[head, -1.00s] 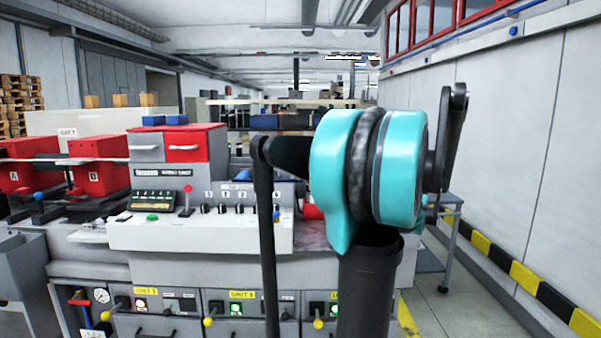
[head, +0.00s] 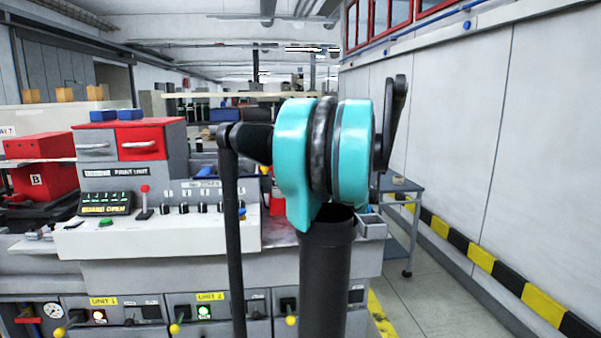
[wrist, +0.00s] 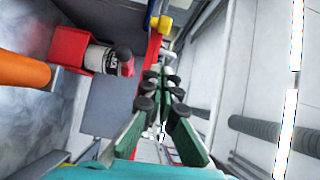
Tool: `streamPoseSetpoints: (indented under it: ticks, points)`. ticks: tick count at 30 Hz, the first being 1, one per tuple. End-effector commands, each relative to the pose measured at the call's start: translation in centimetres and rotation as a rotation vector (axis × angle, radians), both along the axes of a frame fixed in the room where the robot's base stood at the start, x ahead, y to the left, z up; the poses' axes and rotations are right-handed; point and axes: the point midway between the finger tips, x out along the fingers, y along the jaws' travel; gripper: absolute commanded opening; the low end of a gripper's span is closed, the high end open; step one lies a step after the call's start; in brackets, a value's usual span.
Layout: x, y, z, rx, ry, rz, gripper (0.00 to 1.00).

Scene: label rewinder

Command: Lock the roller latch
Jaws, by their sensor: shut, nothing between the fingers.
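I cannot pick out the roller latch for certain in either view. The head view shows the label machine (head: 165,235) with a red-knobbed lever (head: 145,202) on its sloped panel and several yellow-knobbed handles along its front, one of them (head: 174,329) below UNIT 2. In the wrist view, my gripper (wrist: 162,78) has green fingers with dark round pads. It is shut and empty, and nothing touches its tips. To its left are a red block with a pale cylinder (wrist: 100,58) and an orange cylinder (wrist: 22,70). My gripper is not visible in the head view.
A display (head: 105,204) on the panel reads GUARD OPEN. A small grey cart (head: 402,187) stands behind my arm. Free floor runs along the right wall, edged by a yellow-black kerb (head: 500,276).

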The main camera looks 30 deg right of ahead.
Motion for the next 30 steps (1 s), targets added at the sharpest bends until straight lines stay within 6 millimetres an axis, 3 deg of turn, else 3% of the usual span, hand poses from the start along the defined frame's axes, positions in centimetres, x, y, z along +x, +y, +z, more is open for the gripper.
streamPoseSetpoints:
  ticks: [8, 15, 30]
  points:
    - [5.1, 2.0, -0.2, 0.000, 0.000, 0.003, 0.00]
    - [6.2, 4.5, -0.3, 0.000, 0.000, 0.002, 0.00]
    - [6.5, 5.2, -0.4, 0.000, 0.000, 0.000, 0.00]
